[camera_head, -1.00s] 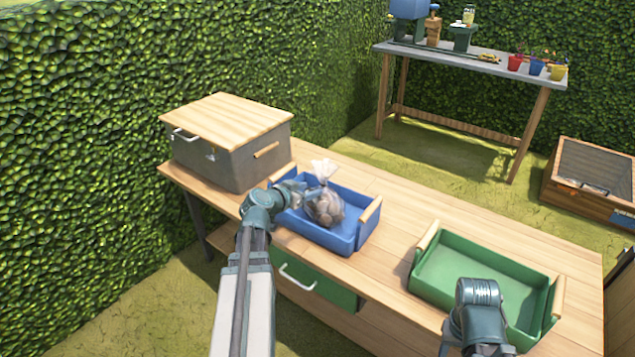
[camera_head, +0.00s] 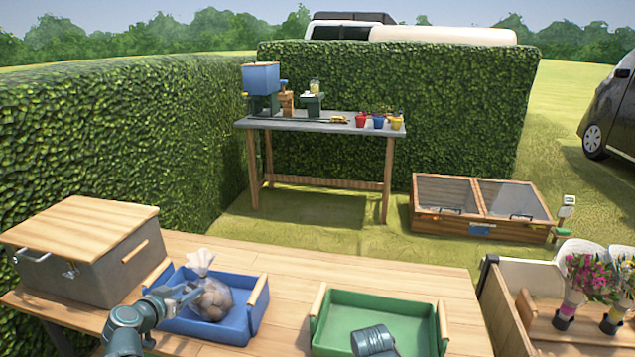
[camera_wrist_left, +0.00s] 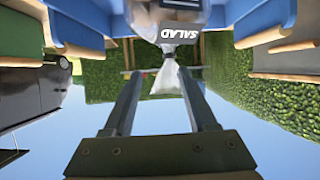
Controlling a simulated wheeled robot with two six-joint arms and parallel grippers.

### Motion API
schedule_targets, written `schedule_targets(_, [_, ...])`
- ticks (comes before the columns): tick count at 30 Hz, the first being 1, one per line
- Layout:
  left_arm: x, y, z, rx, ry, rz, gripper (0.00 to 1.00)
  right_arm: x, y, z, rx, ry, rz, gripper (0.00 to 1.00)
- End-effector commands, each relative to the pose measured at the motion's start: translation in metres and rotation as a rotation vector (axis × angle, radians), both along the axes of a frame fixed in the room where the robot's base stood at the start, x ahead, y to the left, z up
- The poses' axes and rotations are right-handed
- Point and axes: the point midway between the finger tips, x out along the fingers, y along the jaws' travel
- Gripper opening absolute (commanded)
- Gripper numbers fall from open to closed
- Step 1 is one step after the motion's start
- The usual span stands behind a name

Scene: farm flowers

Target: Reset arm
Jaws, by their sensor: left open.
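My left gripper (camera_head: 188,296) is open beside a clear bag of round brown items (camera_head: 214,300) in the blue tray (camera_head: 255,312). The bag has a gathered, tied top. In the left wrist view, the fingers of my left gripper (camera_wrist_left: 159,75) are spread, with the gathered top of the bag (camera_wrist_left: 170,80) between them in the picture; I cannot tell if they touch it. The bag's label reads SALAD. Part of my right arm shows at the bottom of the head view, over the green tray (camera_head: 334,328); its fingers are not visible.
A lidded grey box (camera_head: 85,255) stands left of the blue tray on the wooden table (camera_head: 300,268). Bare tabletop lies between and behind the trays. A far workbench (camera_head: 325,126), wooden cold frames (camera_head: 482,210) and a crate with flowers (camera_head: 535,275) stand beyond.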

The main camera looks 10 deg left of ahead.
Motion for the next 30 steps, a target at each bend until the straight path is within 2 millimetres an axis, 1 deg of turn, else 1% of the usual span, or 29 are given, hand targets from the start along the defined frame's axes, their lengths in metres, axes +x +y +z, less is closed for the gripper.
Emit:
schedule_targets(1, [0.004,-0.021,0.007,-0.010,0.029,-0.039,0.57,0.000,0.000,0.013,0.000,0.000,0.000,0.50])
schedule_targets(2, [0.006,-0.036,0.009,-0.018,0.054,-0.065,0.57,0.000,0.000,0.019,0.000,0.000,0.000,0.50])
schedule_targets(3, [0.009,-0.060,0.011,-0.031,0.096,-0.107,0.57,0.000,0.000,0.029,0.000,0.000,0.000,0.50])
schedule_targets(4, [0.009,-0.080,0.013,-0.041,0.133,-0.141,0.57,0.000,0.000,0.037,0.000,0.000,0.000,0.50])
schedule_targets(5, [0.009,-0.101,0.014,-0.050,0.177,-0.175,0.57,0.000,0.000,0.045,0.000,0.000,0.000,0.50])
schedule_targets(6, [0.007,-0.129,0.015,-0.060,0.238,-0.220,0.57,0.000,0.000,0.056,0.000,0.000,0.000,0.50])
schedule_targets(7, [0.004,-0.149,0.015,-0.066,0.286,-0.249,0.57,0.000,0.000,0.064,0.000,0.000,0.000,0.50])
schedule_targets(8, [0.000,-0.168,0.015,-0.067,0.335,-0.276,0.57,0.000,0.000,0.071,0.000,0.000,0.000,0.50])
schedule_targets(9, [-0.006,-0.192,0.015,-0.069,0.401,-0.309,0.57,0.000,0.000,0.081,0.000,0.000,0.000,0.50])
schedule_targets(11, [-0.018,-0.225,0.017,-0.061,0.500,-0.347,0.57,0.000,0.000,0.096,0.000,0.000,0.000,0.50])
schedule_targets(12, [-0.028,-0.245,0.018,-0.053,0.566,-0.367,0.57,0.000,0.000,0.105,0.000,0.000,-0.001,0.50])
schedule_targets(14, [-0.044,-0.272,0.022,-0.031,0.665,-0.386,0.57,0.000,0.000,0.120,0.000,0.000,-0.001,0.50])
schedule_targets(15, [-0.055,-0.288,0.024,-0.011,0.728,-0.392,0.57,0.000,0.000,0.130,0.000,0.000,-0.001,0.50])
schedule_targets(17, [-0.073,-0.309,0.030,0.025,0.821,-0.391,0.57,0.000,0.000,0.144,0.000,0.000,-0.001,0.50])
schedule_targets(18, [-0.086,-0.321,0.035,0.054,0.878,-0.385,0.57,0.000,0.000,0.153,0.000,0.000,-0.001,0.50])
schedule_targets(21, [-0.114,-0.343,0.047,0.133,1.000,-0.348,0.57,0.000,0.000,0.174,0.000,0.000,-0.001,0.50])
schedule_targets(25, [-0.143,-0.358,0.063,0.233,1.102,-0.280,0.57,0.000,0.000,0.194,0.000,0.000,-0.001,0.50])
schedule_targets(27, [-0.153,-0.363,0.070,0.273,1.135,-0.245,0.57,0.000,0.000,0.201,0.000,0.000,-0.001,0.50])
schedule_targets(30, [-0.163,-0.366,0.076,0.316,1.160,-0.206,0.57,0.000,0.000,0.207,0.000,0.000,-0.001,0.50])
